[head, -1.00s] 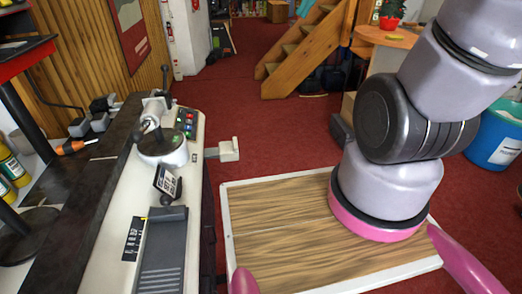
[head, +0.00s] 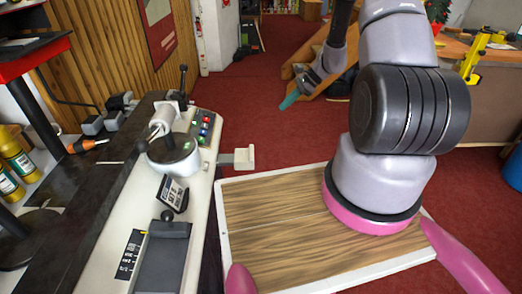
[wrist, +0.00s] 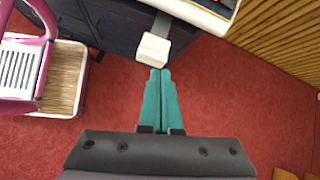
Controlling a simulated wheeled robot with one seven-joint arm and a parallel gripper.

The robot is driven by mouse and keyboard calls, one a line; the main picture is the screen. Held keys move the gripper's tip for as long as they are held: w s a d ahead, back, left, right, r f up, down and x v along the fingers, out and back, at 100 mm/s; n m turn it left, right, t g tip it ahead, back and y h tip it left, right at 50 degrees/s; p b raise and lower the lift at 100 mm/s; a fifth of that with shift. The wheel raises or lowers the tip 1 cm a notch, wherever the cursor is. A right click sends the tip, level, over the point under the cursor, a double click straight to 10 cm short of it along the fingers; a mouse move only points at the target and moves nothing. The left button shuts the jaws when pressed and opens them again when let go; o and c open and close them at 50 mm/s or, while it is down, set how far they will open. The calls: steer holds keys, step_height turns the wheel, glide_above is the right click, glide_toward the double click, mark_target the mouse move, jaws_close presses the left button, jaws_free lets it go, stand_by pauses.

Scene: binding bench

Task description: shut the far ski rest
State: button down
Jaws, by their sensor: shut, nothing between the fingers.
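The far ski rest is a pale block (head: 244,157) on a short bar that sticks out from the right side of the long bench, over the floor. In the wrist view the block (wrist: 153,49) sits on a grey bar coming from the dark bench side. My gripper (head: 289,101) has teal fingers and is beyond and above the rest in the head view, apart from it. In the wrist view the fingers (wrist: 160,74) are together and empty, and their tips point at the block, just below it in the picture. Whether they touch cannot be told from that view alone.
The bench (head: 120,240) carries a lever, a round clamp, buttons and a small display. My wood-topped base (head: 270,230) stands close to its right side. Wooden stairs (head: 325,62) and a counter stand farther back. Red carpet between them is clear.

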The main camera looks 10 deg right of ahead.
step_height(320, 180, down, 13)
steer(key=s+d+m, duration=0.1)
steer(key=s+m, duration=0.1)
steer(key=m, duration=0.1)
steer(key=a+r+x, duration=0.2)
steer(key=x, duration=1)
steer(key=shift+a+f+y, duration=0.3)
steer(key=shift+a+f, duration=0.05)
steer(key=shift+a, duration=0.05)
steer(key=shift+w, duration=0.15)
glide_above(231, 160)
